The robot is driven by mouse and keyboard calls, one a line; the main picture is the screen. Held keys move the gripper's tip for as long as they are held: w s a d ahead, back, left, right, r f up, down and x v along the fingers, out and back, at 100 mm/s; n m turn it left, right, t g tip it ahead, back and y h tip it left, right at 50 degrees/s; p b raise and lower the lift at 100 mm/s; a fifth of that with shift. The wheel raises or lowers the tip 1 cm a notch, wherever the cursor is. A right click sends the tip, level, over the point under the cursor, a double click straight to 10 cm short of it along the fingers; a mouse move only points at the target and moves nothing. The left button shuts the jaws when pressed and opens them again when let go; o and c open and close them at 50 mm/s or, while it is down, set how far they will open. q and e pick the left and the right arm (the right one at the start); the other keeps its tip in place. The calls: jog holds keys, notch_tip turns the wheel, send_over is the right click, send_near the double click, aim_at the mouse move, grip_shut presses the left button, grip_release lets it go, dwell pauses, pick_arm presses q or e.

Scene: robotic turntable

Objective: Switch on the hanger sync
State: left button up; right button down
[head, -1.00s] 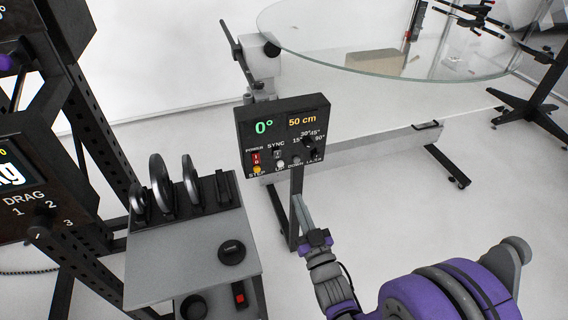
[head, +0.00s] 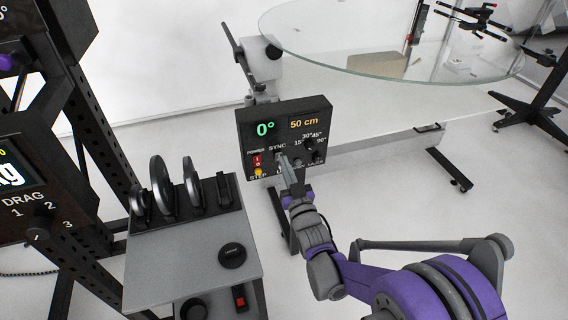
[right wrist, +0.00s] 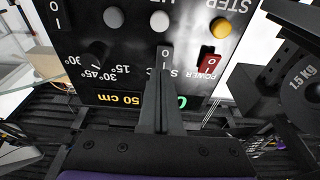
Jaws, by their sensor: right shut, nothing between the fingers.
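The black control panel (head: 262,127) shows a green 0° and an orange 50 cm in the head view. Its SYNC switch (right wrist: 164,56) is a grey rocker under the SYNC label, partly covered by my fingertips in both views. My right gripper (head: 283,158) is shut and empty, with its fingertips at the SYNC switch. In the right wrist view the panel (right wrist: 128,66) appears upside down, and the shut fingers (right wrist: 161,76) reach to the switch; I cannot tell whether they touch it. My left gripper is not in view.
The red POWER switch (right wrist: 211,60) and yellow STEP button (right wrist: 221,28) sit close beside the fingers. The angle knob (head: 310,143) is on the panel's right. A grey cabinet with discs (head: 190,255) stands left. A glass round table (head: 380,62) is behind.

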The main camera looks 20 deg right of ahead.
jog(key=shift+w+r, duration=0.15)
jog(key=shift+w, duration=0.3)
jog(key=shift+w+r+g+p, duration=0.2)
jog(key=shift+g+p, duration=0.1)
jog(key=shift+p, duration=0.3)
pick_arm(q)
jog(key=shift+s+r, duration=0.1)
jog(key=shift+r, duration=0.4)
pick_arm(e)
jog(key=shift+f, duration=0.15)
